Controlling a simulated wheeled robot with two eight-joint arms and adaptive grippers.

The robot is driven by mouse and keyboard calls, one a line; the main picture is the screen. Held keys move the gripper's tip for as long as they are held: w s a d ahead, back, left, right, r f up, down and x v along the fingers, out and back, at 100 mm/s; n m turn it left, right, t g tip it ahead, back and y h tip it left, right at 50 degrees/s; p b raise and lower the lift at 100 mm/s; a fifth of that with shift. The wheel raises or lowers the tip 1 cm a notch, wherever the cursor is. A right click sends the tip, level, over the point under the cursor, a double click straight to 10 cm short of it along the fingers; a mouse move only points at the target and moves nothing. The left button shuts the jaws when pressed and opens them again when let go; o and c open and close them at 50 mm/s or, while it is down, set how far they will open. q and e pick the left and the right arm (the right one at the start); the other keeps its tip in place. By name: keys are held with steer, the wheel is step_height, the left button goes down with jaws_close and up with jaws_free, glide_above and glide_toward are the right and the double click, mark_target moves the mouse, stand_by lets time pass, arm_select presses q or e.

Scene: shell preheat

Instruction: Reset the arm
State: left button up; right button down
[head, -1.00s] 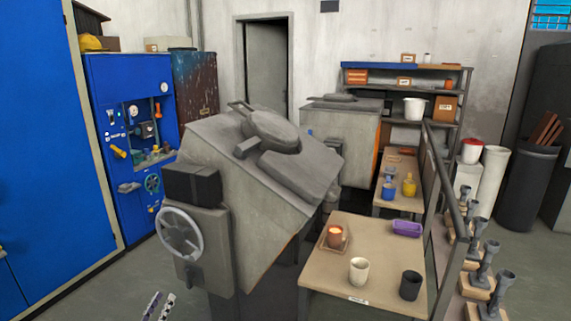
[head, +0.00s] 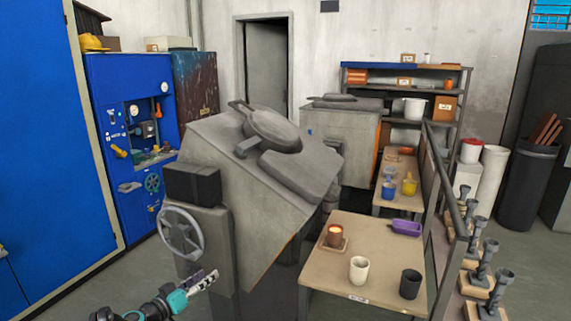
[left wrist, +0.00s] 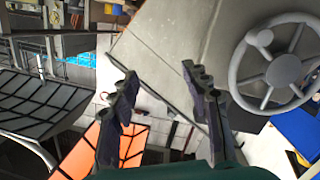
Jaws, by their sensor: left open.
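My left gripper (head: 203,279) shows at the bottom of the head view, low in front of the large grey tilted machine (head: 245,190). Its two fingers also show in the left wrist view (left wrist: 160,100), spread apart with nothing between them. The machine's grey handwheel (head: 180,231) is above and to the left of the gripper in the head view. The handwheel is at the upper right in the left wrist view (left wrist: 283,70), apart from the fingers. My right gripper is in neither view.
A table (head: 335,280) right of the machine holds a glowing cup (head: 335,236) on a small tray, a white cup (head: 358,269), a black cup (head: 410,284) and a purple container (head: 406,228). A metal railing (head: 447,215) runs beside it. A blue cabinet (head: 110,100) stands at left.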

arm_select(q)
steer(key=s+d+r+g+y, duration=0.1)
steer(key=s+d+r+g, duration=0.15)
steer(key=s+d, duration=0.35)
steer(key=s+d+r+g+y, duration=0.1)
steer(key=s+d+g, duration=0.25)
steer(key=s, duration=0.45)
steer(key=s+a+f+y, duration=0.1)
steer(key=s+y, duration=0.2)
steer(key=s, duration=0.8)
steer(key=s+f+n+g+y, duration=0.1)
steer(key=s+f+y, duration=0.1)
steer(key=s, duration=0.9)
steer(key=shift+a+f+y, duration=0.2)
steer(key=shift+a+y, duration=0.15)
steer(key=shift+y, duration=0.15)
steer(key=shift+w, duration=0.1)
